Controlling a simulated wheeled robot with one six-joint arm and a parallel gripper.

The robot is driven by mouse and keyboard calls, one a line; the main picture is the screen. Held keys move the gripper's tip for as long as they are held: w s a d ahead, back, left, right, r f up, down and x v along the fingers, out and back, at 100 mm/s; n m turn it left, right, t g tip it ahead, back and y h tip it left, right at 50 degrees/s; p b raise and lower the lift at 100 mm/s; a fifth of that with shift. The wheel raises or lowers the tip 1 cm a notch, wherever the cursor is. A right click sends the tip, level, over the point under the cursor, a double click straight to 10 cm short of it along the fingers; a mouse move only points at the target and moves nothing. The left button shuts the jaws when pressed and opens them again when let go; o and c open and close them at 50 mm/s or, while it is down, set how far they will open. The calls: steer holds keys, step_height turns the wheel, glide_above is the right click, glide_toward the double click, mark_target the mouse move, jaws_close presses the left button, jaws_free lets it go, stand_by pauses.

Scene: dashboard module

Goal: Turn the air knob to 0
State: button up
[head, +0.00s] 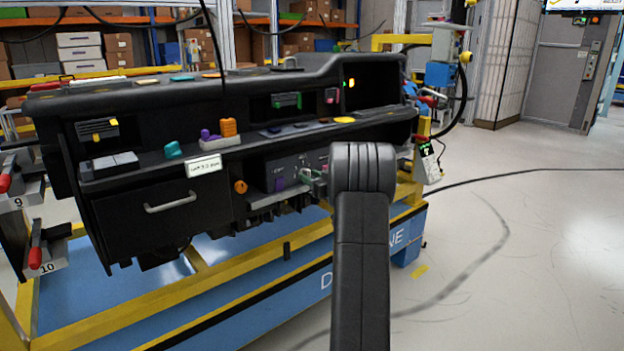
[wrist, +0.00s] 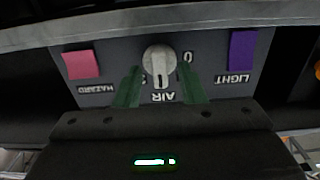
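The air knob (wrist: 159,62) is a round pale-grey dial on a dark panel, above the upside-down AIR label in the wrist view. Its raised grip looks roughly vertical there, toward the label. The 0 mark (wrist: 188,57) is to its right; another mark at its lower left is partly hidden by a finger. My gripper (wrist: 161,72) is open, its two green fingers apart on either side of the knob's lower part, with visible gaps.
A pink HAZARD button (wrist: 82,64) and a purple LIGHT button (wrist: 242,50) flank the knob. A dashboard ledge (head: 240,145) overhangs the panel. An orange knob (head: 240,187) and a drawer (head: 165,208) are to the left. Open floor (head: 530,230) is at right.

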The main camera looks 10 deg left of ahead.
jaws_close()
steer(key=shift+n, duration=0.4)
steer(key=shift+s+a+f+n+b, duration=0.15)
steer(key=shift+n+b, duration=2.5)
steer(key=shift+n, duration=1.6)
steer(key=shift+f+n+b, duration=0.15)
steer(key=shift+n+b, duration=2.45)
steer(key=shift+n, duration=1.65)
